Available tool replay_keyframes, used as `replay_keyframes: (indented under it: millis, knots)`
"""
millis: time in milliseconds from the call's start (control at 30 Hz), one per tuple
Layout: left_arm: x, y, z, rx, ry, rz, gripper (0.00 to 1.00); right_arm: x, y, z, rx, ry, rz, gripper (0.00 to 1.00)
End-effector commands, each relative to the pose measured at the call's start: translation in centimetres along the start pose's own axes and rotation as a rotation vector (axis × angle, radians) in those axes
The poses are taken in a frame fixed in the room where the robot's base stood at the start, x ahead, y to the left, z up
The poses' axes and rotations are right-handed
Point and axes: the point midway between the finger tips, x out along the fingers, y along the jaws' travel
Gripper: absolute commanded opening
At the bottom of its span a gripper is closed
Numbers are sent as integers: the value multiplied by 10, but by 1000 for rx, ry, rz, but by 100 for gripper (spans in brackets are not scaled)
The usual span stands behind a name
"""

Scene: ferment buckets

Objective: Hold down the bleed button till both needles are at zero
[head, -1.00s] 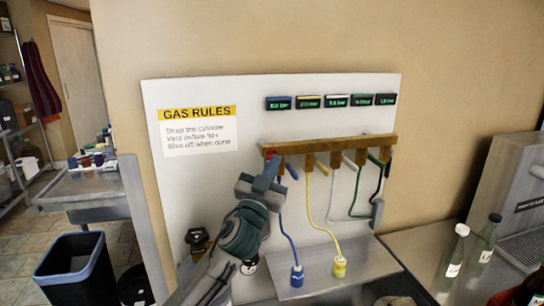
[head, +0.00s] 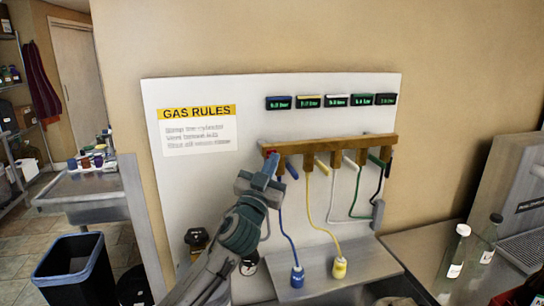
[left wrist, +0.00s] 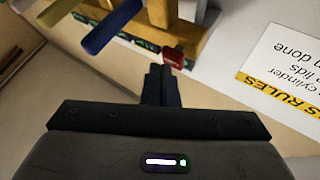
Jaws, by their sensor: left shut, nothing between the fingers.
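A small red button (head: 270,152) sits at the left end of the wooden manifold bar (head: 330,143). It also shows in the left wrist view (left wrist: 174,57). My left gripper (head: 268,168) is shut and empty, its fingertips just below and at the red button. In the left wrist view the closed fingertips (left wrist: 158,76) overlap the button's lower edge; I cannot tell whether they press it. No needles show; several small digital displays (head: 308,102) with green digits hang above the bar, too blurred to read surely. My right gripper is out of view.
Blue (head: 291,169) and yellow (head: 321,166) levers stick out beside the button. Several hoses hang below the bar; the blue and yellow ones end in plugs on a metal shelf (head: 340,268). Glass bottles (head: 453,252) stand at the right.

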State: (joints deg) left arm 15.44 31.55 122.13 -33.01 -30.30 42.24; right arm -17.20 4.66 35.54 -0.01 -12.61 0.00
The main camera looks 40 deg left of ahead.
Motion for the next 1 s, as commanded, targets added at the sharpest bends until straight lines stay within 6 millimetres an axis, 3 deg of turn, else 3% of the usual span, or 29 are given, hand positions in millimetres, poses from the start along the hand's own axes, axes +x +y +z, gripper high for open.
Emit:
replay_keyframes:
  millis: [1000]
  knots:
    - [7,-5,5,1,0,0,0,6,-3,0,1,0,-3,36]
